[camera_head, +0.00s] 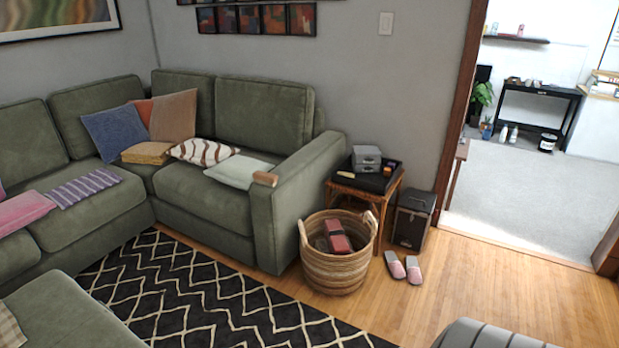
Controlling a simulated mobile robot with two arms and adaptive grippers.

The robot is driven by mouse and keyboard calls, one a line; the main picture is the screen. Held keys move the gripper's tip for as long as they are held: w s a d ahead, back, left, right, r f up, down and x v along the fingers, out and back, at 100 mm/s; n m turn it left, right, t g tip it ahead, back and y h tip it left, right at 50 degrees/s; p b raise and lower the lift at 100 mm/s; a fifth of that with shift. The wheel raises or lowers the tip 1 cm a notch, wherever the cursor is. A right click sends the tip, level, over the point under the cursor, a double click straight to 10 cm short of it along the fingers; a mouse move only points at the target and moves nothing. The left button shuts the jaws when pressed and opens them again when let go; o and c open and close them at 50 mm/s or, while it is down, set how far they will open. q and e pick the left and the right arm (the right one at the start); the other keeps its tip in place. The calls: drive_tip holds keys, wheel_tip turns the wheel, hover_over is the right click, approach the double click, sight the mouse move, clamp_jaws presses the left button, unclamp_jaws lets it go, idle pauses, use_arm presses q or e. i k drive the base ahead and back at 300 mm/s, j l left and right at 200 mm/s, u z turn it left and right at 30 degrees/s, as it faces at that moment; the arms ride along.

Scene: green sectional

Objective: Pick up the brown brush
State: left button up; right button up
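A small brown block-shaped item (265,179), which looks like the brown brush, lies on the front part of the green sofa's right armrest (300,180). It is small in view, and I cannot make out bristles. A thin tan item (346,175) lies on the dark tray of the side table; it is too small to identify. Neither of my grippers is in view.
A woven basket (335,270) with a red item in it stands on the floor by the armrest. The wicker side table (387,192) and a dark box (412,222) are behind it. Pink slippers (395,266) lie alongside. Wood floor (480,290) is clear at right.

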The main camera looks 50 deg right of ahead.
sight(262, 177)
drive_tip(key=z, duration=1.25)
drive_tip(key=u, duration=1)
drive_tip(key=i+l, duration=0.25)
drive_tip(key=l, duration=0.15)
drive_tip(key=i+l, duration=0.3)
drive_tip(key=l, duration=0.1)
